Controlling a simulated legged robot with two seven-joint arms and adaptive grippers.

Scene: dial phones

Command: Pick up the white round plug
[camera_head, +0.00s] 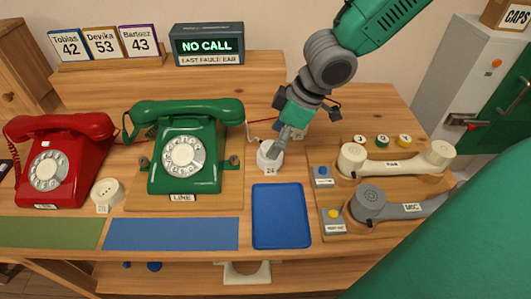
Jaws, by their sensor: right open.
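A white round plug (268,158) with a small number tag stands on the wooden desk, just right of the green phone. A cord runs from behind it toward the back of the desk. My right gripper (279,146) reaches down from the upper right, its fingertips at the plug's top right side. It is open, and part of the plug is hidden behind the fingers. I cannot tell whether the fingers touch it. Another white round piece (106,190) with a tag lies between the red and green phones. My left gripper is not in view.
A green dial phone (186,166) and a red dial phone (50,180) stand to the left. A blue tray (281,232) lies empty in front. A white handset (398,165) and a grey handset (415,208) rest on a wooden board at right. A "NO CALL" display (207,46) stands behind.

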